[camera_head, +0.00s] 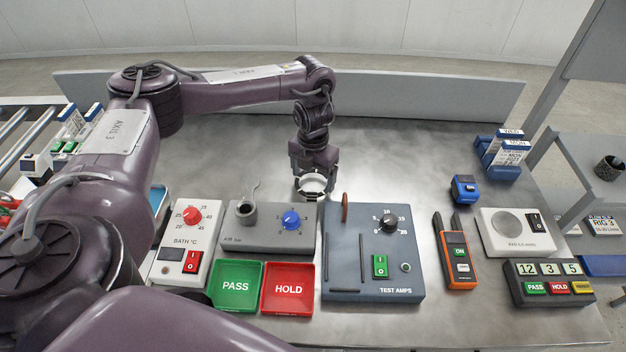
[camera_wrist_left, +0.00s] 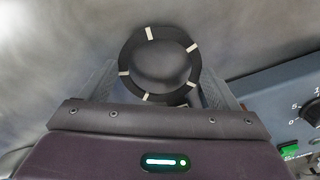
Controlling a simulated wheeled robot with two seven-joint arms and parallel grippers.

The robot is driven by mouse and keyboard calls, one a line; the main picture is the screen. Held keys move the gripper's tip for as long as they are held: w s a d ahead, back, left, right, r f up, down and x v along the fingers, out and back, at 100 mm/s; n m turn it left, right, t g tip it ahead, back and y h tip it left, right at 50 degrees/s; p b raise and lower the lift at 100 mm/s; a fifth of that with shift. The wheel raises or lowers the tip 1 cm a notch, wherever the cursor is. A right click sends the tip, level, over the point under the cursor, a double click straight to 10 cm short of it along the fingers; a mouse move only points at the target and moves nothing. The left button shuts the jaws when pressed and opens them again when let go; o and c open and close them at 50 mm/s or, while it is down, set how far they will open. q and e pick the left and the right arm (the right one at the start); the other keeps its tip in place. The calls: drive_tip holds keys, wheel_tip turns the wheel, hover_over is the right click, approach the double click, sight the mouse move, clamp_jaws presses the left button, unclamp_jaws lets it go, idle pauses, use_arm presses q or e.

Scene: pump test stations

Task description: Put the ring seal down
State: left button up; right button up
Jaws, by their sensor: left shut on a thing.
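The ring seal (camera_wrist_left: 129,58) is a dark ring with several pale marks on its face in the left wrist view. I cannot tell whether the ring touches the bench. My right gripper is not in view.
In front stand the BATH station (camera_head: 177,250), the grey bar station (camera_head: 262,243), the TEST AMPS box (camera_head: 345,285), a green PASS tray (camera_head: 236,303) and a red HOLD tray (camera_head: 288,305). An orange-and-black meter (camera_head: 459,270) lies to the right. Bench behind and right of the gripper is clear.

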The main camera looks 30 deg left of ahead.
use_arm(q)
wheel_tip(320, 180, up, 4)
drive_tip(key=shift+f, duration=0.1)
wheel_tip(320, 180, up, 14)
drive_tip(key=p, duration=0.5)
drive_tip(key=s+d+n, duration=0.3)
drive_tip(key=d+n, duration=0.3)
drive_tip(key=n, duration=1.1)
drive_tip(key=s+d+n, duration=0.3)
drive_tip(key=d+n, duration=0.4)
drive_tip(key=n, duration=1.1)
drive_tip(key=shift+d+r+n, duration=0.3)
drive_tip(key=shift+r, duration=0.1)
drive_tip(key=shift+w, duration=0.1)
